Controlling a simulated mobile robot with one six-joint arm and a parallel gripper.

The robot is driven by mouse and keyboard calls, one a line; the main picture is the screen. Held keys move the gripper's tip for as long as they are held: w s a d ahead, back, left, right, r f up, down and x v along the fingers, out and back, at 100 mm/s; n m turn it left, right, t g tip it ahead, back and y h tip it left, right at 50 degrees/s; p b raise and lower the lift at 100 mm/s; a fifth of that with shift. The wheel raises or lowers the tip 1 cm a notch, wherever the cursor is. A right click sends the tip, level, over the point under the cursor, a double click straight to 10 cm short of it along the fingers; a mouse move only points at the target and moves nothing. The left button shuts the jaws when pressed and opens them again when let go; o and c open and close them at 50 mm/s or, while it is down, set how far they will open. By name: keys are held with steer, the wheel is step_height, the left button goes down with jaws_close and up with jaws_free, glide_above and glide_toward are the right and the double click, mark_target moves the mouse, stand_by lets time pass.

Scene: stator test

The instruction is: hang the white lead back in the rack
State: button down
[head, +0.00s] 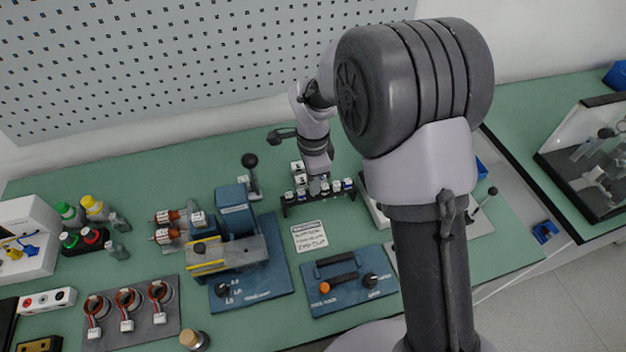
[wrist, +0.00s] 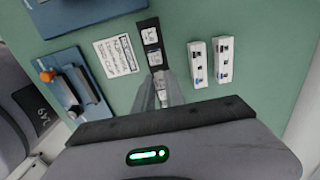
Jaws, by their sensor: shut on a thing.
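The dark rack (head: 322,199) stands on the green bench in the head view, with several small white-topped leads along it. My gripper (head: 318,178) points down right at the rack, among these tops. In the wrist view the fingers of my gripper (wrist: 167,92) are close together, shut on a slim thing, which I take to be the white lead. The lead itself is mostly hidden between the fingers, and its colour and lower end cannot be made out. I cannot tell whether it touches the rack.
A printed white card (head: 309,236) lies in front of the rack. A blue plate with black and orange handles (head: 345,279) and a blue clamp machine (head: 237,225) stand nearer. Two white blocks (wrist: 197,63) (wrist: 223,60) lie beside my fingers in the wrist view.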

steer(key=shift+r, duration=0.1)
steer(key=shift+f+b, duration=0.85)
steer(key=shift+f, duration=0.15)
steer(key=c, duration=1.3)
jaws_free()
step_height(320, 180, up, 18)
steer(key=p, duration=0.6)
steer(key=shift+f, duration=0.25)
